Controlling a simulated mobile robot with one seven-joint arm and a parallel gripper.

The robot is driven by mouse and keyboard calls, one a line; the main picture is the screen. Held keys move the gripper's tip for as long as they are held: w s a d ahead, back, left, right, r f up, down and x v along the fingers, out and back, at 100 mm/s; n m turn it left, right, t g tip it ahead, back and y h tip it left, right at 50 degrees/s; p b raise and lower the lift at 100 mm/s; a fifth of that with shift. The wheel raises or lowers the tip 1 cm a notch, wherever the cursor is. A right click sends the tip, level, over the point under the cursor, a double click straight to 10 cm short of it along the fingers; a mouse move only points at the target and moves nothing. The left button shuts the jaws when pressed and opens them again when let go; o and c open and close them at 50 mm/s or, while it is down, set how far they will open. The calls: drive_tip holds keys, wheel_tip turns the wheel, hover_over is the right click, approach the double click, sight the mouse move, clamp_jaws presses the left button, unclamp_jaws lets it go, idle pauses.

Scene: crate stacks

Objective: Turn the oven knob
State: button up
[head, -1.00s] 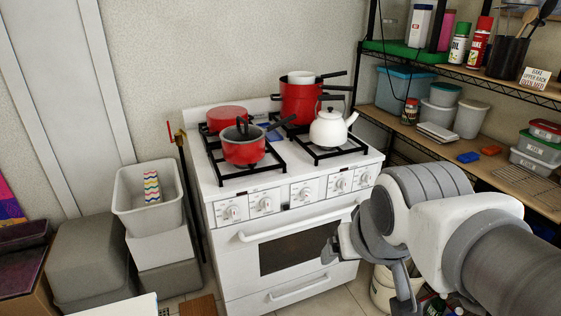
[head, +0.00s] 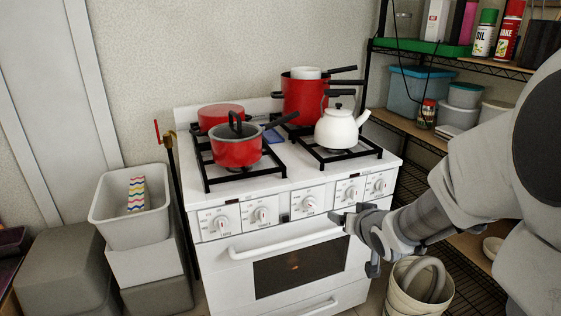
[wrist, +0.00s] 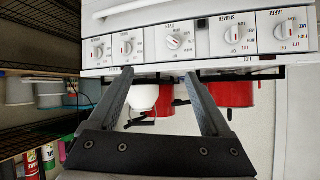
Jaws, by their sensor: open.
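The white stove (head: 215,255) has a front panel with a row of several white knobs. The oven knob (head: 311,203) is the middle one in the head view. In the wrist view, which shows the stove upside down, the oven knob (wrist: 173,41) has a dial plate that reads like "OVEN", and its pointer is tilted. My gripper (head: 346,218) is in front of the panel, a little right of and below the oven knob in the head view. In the wrist view my gripper (wrist: 159,74) is open and empty, its fingertips below the knob in the picture and apart from it.
The oven door handle (head: 285,245) sticks out below the panel. A red pot (head: 236,151) and a white kettle (head: 337,130) stand on the burners. A bucket (head: 402,298) stands right of the stove, grey bins (head: 130,220) left. Wire shelves line the right.

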drive_tip(key=w+f+m+t+y+b, duration=0.1)
drive_tip(key=w+f+t+y+b, duration=0.2)
drive_tip(key=f, duration=0.6)
drive_tip(key=m+t+y+b, duration=0.2)
drive_tip(key=b, duration=0.3)
approach(313, 206)
drive_tip(key=b+x, duration=0.3)
drive_tip(key=x, duration=0.6)
drive_tip(key=shift+a, duration=0.1)
drive_tip(key=shift+c, duration=0.3)
clamp_jaws()
drive_tip(key=shift+m, duration=0.3)
